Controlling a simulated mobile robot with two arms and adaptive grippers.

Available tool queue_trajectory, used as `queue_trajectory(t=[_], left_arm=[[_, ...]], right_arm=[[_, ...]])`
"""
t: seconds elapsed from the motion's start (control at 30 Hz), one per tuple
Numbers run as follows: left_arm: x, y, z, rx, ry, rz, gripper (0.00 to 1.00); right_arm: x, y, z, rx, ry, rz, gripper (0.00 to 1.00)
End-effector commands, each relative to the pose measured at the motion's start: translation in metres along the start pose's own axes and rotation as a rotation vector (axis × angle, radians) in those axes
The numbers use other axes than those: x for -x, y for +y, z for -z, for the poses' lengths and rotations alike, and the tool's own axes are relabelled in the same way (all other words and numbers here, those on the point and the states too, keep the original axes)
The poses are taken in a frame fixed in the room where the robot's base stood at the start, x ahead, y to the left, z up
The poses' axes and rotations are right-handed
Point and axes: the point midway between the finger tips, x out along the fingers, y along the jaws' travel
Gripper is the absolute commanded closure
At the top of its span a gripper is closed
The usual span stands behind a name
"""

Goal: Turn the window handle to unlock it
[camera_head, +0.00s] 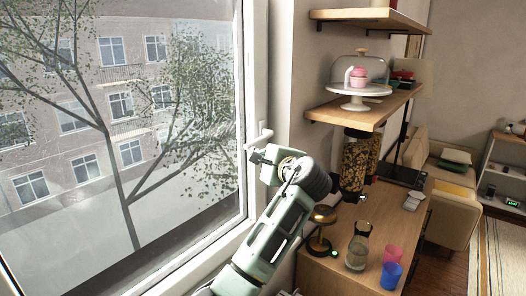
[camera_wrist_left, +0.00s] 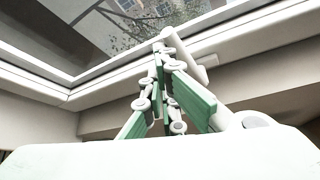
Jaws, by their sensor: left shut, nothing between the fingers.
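The window handle (camera_head: 261,136) is a small white lever on the right side of the white window frame. In the head view it shows just above my left gripper (camera_head: 256,153), which is at the frame with its fingers pointing to the window. In the left wrist view the handle (camera_wrist_left: 192,62) shows just right of the fingertips of my left gripper (camera_wrist_left: 163,42). The green and white fingers are shut and hold nothing. I cannot tell whether they touch the handle. The window (camera_head: 248,85) looks closed. My right gripper is in neither view.
A sofa (camera_head: 450,195) stands farther back.

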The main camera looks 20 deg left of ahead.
Motion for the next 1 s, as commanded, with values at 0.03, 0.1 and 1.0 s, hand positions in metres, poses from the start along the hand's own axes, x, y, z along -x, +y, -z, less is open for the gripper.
queue_trajectory(t=[0.03, 0.1, 1.0], left_arm=[[0.001, -0.002, -0.001, -0.006, 0.0, -0.004, 1.0], [0.001, -0.002, -0.001, -0.012, 0.0, -0.007, 1.0], [0.068, -0.002, 0.001, -0.013, 0.005, -0.008, 1.0]], right_arm=[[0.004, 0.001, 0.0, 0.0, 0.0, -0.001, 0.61], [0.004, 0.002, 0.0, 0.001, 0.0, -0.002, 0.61], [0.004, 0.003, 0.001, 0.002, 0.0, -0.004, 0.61]])
